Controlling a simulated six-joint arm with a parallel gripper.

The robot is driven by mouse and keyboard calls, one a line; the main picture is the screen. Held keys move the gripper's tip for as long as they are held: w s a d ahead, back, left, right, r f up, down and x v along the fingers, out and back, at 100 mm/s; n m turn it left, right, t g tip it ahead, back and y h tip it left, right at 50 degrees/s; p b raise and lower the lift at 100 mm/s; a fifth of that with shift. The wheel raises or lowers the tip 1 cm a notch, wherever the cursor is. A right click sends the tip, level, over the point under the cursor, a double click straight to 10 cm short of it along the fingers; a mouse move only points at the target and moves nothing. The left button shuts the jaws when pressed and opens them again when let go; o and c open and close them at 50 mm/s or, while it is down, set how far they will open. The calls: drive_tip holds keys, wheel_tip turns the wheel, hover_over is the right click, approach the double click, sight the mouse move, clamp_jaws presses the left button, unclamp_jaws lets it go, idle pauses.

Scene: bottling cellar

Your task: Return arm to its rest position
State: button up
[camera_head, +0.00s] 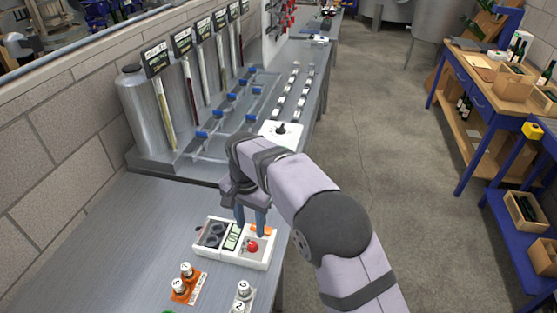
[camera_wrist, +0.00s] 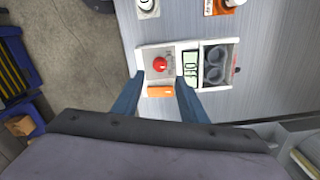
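My gripper (camera_head: 253,222) points down over a white device (camera_head: 262,262) on the grey bench. In the wrist view its two blue fingers (camera_wrist: 160,80) stand apart, with nothing held between them. The device has a red button (camera_head: 252,246), a small display (camera_head: 232,237), two dark round wells (camera_head: 213,235) and an orange part (camera_head: 261,229). In the wrist view the orange part (camera_wrist: 161,91) shows between the fingers and the red button (camera_wrist: 160,65) lies just beyond them. I cannot tell whether the fingertips touch the device.
An orange block with two knobs (camera_head: 184,283) and a pale block with knobs (camera_head: 242,295) sit near the front. A metal rig with blue valves (camera_head: 218,124) and a white dial box (camera_head: 281,134) stand behind. Open floor (camera_head: 380,150) lies right of the bench.

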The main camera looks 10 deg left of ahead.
drive_tip(key=s+d+r+n, duration=0.1)
drive_tip(key=s+d, duration=0.1)
drive_tip(key=d, duration=0.9)
drive_tip(key=s+d+r, duration=0.1)
drive_tip(key=d, duration=1)
drive_tip(key=s+d+f+n, duration=0.2)
drive_tip(key=s+d+f, duration=0.1)
drive_tip(key=s+d, duration=1)
drive_tip(key=shift+s+f, duration=0.3)
drive_tip(key=shift+s, duration=0.7)
